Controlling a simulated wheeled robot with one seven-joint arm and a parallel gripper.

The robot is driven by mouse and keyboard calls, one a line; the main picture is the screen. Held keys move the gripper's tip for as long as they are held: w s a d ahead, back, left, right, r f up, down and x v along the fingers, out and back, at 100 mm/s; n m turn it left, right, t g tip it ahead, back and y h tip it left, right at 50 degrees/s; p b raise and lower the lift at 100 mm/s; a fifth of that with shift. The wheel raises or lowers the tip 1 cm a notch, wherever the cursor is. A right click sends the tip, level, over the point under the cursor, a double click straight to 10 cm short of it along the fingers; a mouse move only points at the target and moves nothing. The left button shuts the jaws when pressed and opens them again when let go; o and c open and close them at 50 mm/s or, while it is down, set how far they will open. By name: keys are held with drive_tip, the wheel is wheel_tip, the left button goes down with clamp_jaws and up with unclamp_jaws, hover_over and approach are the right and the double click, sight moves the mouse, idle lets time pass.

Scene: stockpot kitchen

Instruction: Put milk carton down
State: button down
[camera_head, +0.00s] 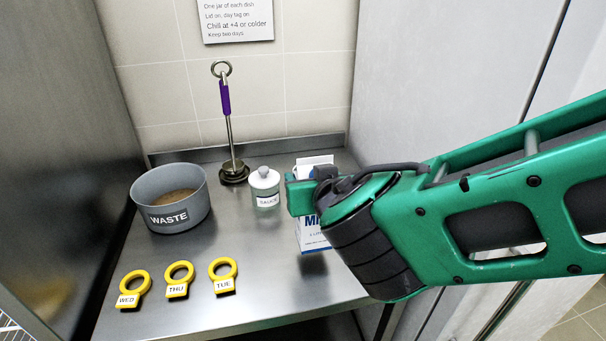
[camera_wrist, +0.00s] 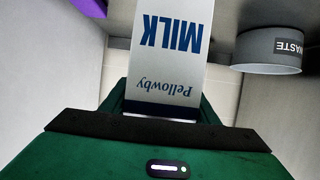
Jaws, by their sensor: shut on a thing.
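The milk carton (camera_head: 312,234) is white with blue lettering and stands upright at the right of the steel counter, partly hidden behind my arm. My gripper (camera_head: 306,195) is at the carton's upper part and shut on it. In the wrist view the carton (camera_wrist: 172,50) appears upside down between my fingers (camera_wrist: 160,110), with "MILK" and "Pellowby" on its face. Whether its base touches the counter or hangs just above it cannot be told.
A grey WASTE tub (camera_head: 170,215) stands at the left of the counter (camera_head: 250,290). A ladle with a purple handle (camera_head: 226,98) stands at the back, beside a SAUCE jar (camera_head: 265,188). Yellow tagged rings, WED (camera_head: 133,290), THU (camera_head: 178,280) and TUE (camera_head: 223,275), lie in front. Walls close both sides.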

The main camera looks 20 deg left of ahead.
drive_tip(key=shift+f, duration=2)
drive_tip(key=c, duration=0.7)
unclamp_jaws()
drive_tip(key=shift+f, duration=0.1)
drive_tip(key=v, duration=1.2)
drive_tip(key=shift+d, duration=0.15)
